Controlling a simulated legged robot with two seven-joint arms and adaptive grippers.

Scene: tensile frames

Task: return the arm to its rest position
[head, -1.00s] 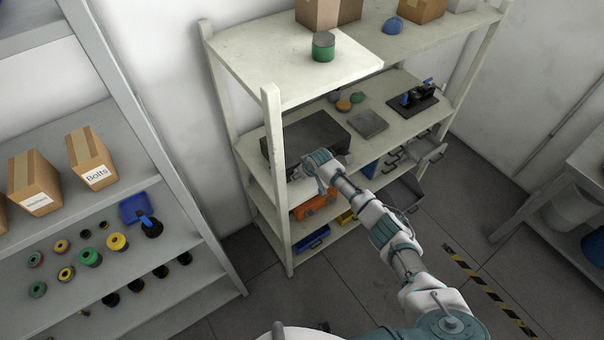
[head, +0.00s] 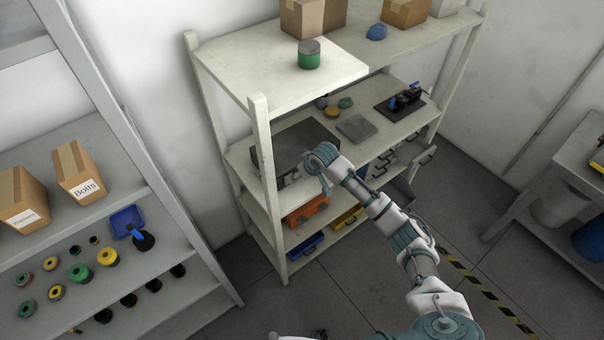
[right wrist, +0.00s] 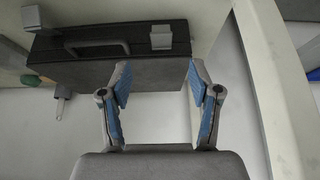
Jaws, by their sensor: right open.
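My right arm (head: 385,210) reaches in from the lower right of the head view, its wrist in front of the middle level of the cream shelf (head: 240,62). A dark grey case (head: 292,142) lies on that level, partly hidden by the wrist. In the right wrist view my right gripper (right wrist: 159,84) is open, with nothing between its blue-padded fingers. The case (right wrist: 150,72) is beyond the fingertips, with its handle and a latch facing me. I cannot tell the exact gap. My left gripper is not in view.
A shelf upright (head: 266,185) stands close left of my wrist; one also shows in the wrist view (right wrist: 275,95). Orange (head: 308,209) and blue (head: 305,244) bins sit below. A grey rack (head: 160,180) stands left, a table (head: 575,165) right. Floor around my arm looks clear.

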